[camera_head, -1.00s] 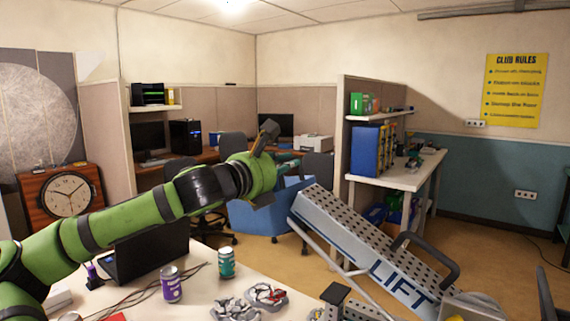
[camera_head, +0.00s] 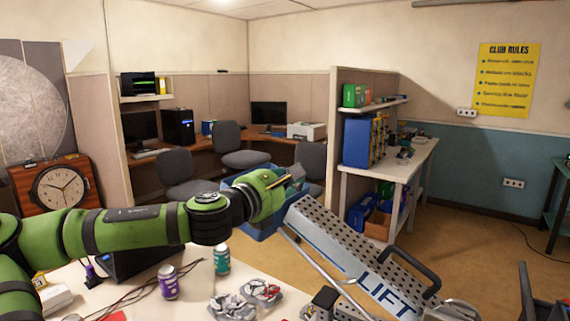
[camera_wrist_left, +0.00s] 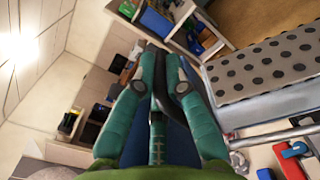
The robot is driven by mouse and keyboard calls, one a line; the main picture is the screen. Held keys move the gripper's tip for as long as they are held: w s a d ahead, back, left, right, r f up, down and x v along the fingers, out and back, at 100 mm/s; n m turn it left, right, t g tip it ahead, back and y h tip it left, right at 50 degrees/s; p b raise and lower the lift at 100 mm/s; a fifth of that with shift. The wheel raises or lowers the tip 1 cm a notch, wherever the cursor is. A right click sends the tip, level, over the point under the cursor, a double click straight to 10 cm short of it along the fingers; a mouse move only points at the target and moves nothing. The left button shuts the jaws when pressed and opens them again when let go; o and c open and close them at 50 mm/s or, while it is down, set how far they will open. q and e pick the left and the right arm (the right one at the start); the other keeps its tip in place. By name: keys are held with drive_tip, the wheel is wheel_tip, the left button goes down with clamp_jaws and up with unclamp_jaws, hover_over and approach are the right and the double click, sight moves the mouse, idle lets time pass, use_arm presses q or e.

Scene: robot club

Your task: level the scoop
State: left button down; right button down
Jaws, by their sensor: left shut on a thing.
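The blue scoop (camera_head: 259,228) is at the raised far end of the perforated lift ramp (camera_head: 350,243), partly hidden behind my left arm. My left gripper (camera_head: 294,175) is at the scoop's upper side. In the left wrist view its two teal fingers (camera_wrist_left: 158,72) are close together, with the dark blue scoop (camera_wrist_left: 180,142) between and below them. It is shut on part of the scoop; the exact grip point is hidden. The scoop's full tilt is hard to judge behind the arm. My right gripper is not in view.
The white table in front bears a purple can (camera_head: 168,282), a teal can (camera_head: 221,261), a black laptop and bagged parts (camera_head: 262,291). The lift has a black handle (camera_head: 408,270). Office chairs and a shelf unit (camera_head: 375,178) stand behind.

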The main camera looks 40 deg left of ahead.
use_arm(q)
drive_tip(key=shift+d+f+m+p, duration=0.25)
drive_tip(key=shift+d+m+p, duration=0.3)
drive_tip(key=shift+m+p, duration=0.2)
drive_tip(key=shift+d+f+m, duration=0.15)
drive_tip(key=shift+m, duration=0.1)
drive_tip(key=shift+f, duration=0.1)
drive_tip(key=c, duration=1.3)
unclamp_jaws()
drive_tip(key=shift+w, duration=0.1)
drive_tip(key=shift+d, duration=0.2)
drive_tip(key=shift+a+r, duration=0.15)
drive_tip(key=shift+r, duration=0.05)
drive_tip(key=shift+s+r, duration=0.1)
drive_tip(key=shift+s, duration=0.35)
drive_tip(key=s, duration=0.4)
drive_tip(key=s+d, duration=0.1)
drive_tip(key=s, duration=0.1)
drive_tip(key=shift+s+f, duration=0.2)
drive_tip(key=shift+s, duration=0.05)
